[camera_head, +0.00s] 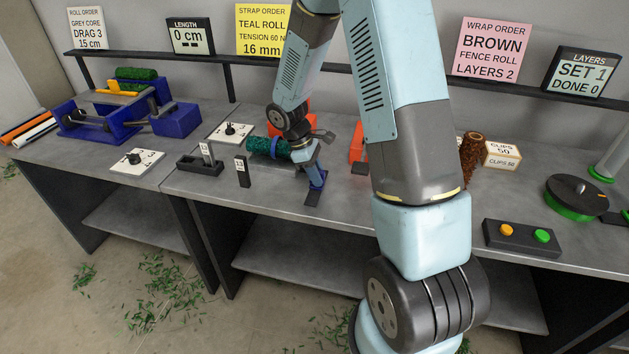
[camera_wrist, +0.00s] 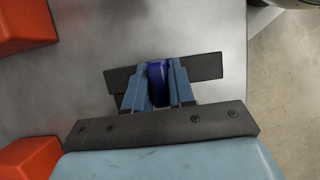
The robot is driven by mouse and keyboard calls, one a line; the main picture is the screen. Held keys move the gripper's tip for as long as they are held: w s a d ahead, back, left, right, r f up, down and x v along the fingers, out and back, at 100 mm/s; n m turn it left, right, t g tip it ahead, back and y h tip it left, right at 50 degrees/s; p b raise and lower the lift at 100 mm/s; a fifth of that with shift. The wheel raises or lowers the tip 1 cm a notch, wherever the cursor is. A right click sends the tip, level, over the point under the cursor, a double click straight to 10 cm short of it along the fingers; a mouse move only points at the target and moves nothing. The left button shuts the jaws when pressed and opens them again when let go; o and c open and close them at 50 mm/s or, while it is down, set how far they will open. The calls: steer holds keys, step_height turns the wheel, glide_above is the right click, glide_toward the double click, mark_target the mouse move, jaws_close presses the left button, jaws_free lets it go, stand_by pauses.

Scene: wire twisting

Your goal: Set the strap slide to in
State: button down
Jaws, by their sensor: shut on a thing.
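The strap slide's blue knob (camera_wrist: 158,83) sits between my gripper's fingers in the wrist view. Its dark bar (camera_wrist: 206,68) lies across behind the fingertips, flat on the grey bench. My gripper (camera_wrist: 159,92) is shut on the blue knob. In the head view my gripper (camera_head: 317,180) points down at the bench's front part, with a dark strip of the slide (camera_head: 312,198) just below it. A green roll (camera_head: 259,146) with a blue band lies to its left. The slide's in and out marks cannot be made out.
Orange-red blocks (camera_wrist: 25,25) stand to the left in the wrist view. In the head view, a dark block with a white label (camera_head: 242,171) and dial plates (camera_head: 137,161) are left. A button box (camera_head: 521,238) is right. Signs stand along the back rail.

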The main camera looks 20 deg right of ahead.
steer(key=shift+w+d+r, duration=0.1)
steer(key=shift+w+d, duration=0.1)
steer(key=shift+w, duration=0.05)
steer(key=c, duration=1)
jaws_free()
steer(key=shift+c, duration=0.2)
steer(key=v, duration=1.3)
steer(key=shift+a+r, duration=0.15)
steer(key=shift+r, duration=0.1)
steer(key=shift+r, duration=0.1)
